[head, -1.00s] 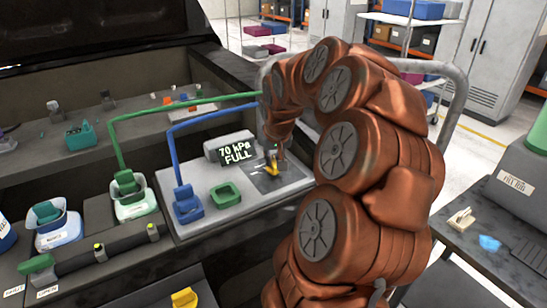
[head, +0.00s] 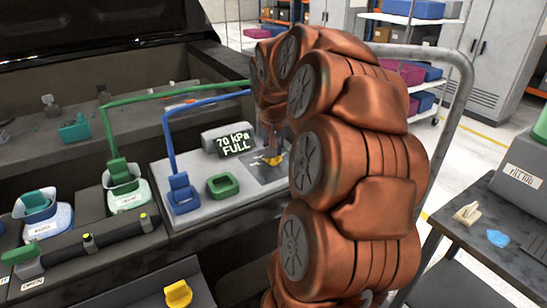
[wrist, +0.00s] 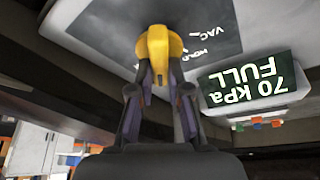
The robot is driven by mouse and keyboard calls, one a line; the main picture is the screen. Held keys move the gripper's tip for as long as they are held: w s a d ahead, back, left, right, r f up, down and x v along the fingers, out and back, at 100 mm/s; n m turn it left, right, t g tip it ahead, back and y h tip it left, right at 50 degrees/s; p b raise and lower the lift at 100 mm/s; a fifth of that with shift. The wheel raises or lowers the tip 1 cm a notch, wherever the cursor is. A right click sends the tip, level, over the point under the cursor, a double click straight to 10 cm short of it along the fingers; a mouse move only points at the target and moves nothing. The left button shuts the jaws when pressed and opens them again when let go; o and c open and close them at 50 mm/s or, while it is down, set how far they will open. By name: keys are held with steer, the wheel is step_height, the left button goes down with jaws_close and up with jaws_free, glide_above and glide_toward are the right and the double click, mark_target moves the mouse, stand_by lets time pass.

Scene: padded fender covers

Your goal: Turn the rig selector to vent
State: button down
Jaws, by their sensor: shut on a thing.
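The rig selector is a yellow knob (wrist: 162,45) on a dark label plate (wrist: 110,22) in the wrist view. The plate carries white lettering; "VAC" reads upside down to the right of the knob, and the other words are partly hidden. My gripper (wrist: 160,85) is shut on the yellow knob, one finger on each side. In the head view the knob (head: 273,160) shows low at the end of my gripper (head: 270,148), on the right part of the grey rig panel (head: 215,210). I cannot tell which label the knob points at.
A display (head: 236,142) beside the plate reads "70 kPa FULL". A blue hose fitting (head: 183,197) and a green square ring (head: 222,186) sit left of the knob. Green and blue pipes arch over the panel. A metal rail (head: 462,90) stands behind my arm.

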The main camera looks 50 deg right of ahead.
steer(key=m+b, duration=0.1)
steer(key=b, duration=0.1)
steer(key=m+g+b, duration=0.1)
steer(key=b, duration=0.1)
steer(key=shift+f+m, duration=0.3)
steer(key=shift+m, duration=0.1)
steer(key=shift+r+m+g+h+b, duration=0.25)
steer(key=shift+m+g+b, duration=0.25)
steer(key=shift+m+b, duration=1.1)
steer(key=shift+s+b, duration=0.1)
steer(key=shift+b, duration=0.2)
steer(key=c, duration=1.1)
jaws_free()
steer(key=shift+r, duration=0.1)
steer(key=shift+n, duration=0.3)
steer(key=v, duration=1.2)
steer(key=shift+a, duration=0.15)
